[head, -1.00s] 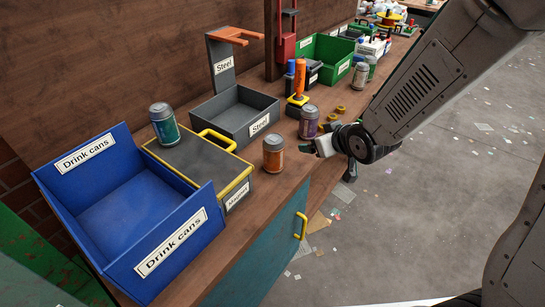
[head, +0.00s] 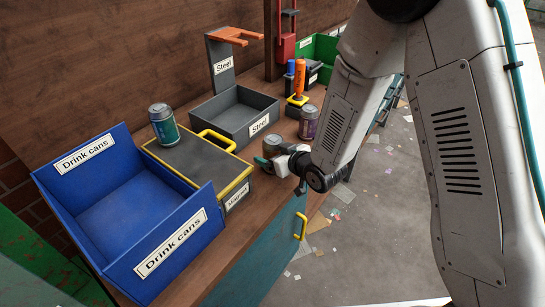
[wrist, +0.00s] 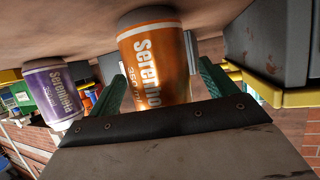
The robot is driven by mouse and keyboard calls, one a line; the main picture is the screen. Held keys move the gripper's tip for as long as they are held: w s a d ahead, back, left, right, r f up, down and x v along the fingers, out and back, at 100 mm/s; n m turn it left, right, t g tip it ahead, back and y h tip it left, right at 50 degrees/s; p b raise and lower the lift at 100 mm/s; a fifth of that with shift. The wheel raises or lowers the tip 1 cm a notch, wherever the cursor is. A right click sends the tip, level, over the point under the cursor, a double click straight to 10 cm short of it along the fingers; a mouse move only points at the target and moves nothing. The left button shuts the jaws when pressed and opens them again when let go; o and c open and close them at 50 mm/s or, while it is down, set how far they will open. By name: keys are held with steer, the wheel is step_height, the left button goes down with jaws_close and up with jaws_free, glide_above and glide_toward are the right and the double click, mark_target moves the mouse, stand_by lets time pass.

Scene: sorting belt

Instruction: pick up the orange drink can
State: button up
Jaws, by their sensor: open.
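The orange drink can (wrist: 155,62) stands on the wooden bench in the wrist view, which appears inverted. In the head view mostly its grey top (head: 271,144) shows, the rest hidden by my gripper. My gripper (head: 264,160) is at the can from the right, low over the bench. In the wrist view its green fingers (wrist: 164,86) are open, one on each side of the can. The can lies in the gap between them; whether either finger touches it, I cannot tell.
A purple can (head: 308,122) stands behind. A teal can (head: 163,126) stands on the black, yellow-edged box (head: 185,160) left of my gripper. A blue "Drink cans" bin (head: 195,262) is at front left, a grey "Steel" tray (head: 230,128) behind. The bench's front edge is close.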

steer(key=shift+w+a+f, duration=0.2)
steer(key=shift+w+a, duration=0.05)
steer(key=shift+w, duration=0.1)
steer(key=c, duration=1)
steer(key=shift+r, duration=0.1)
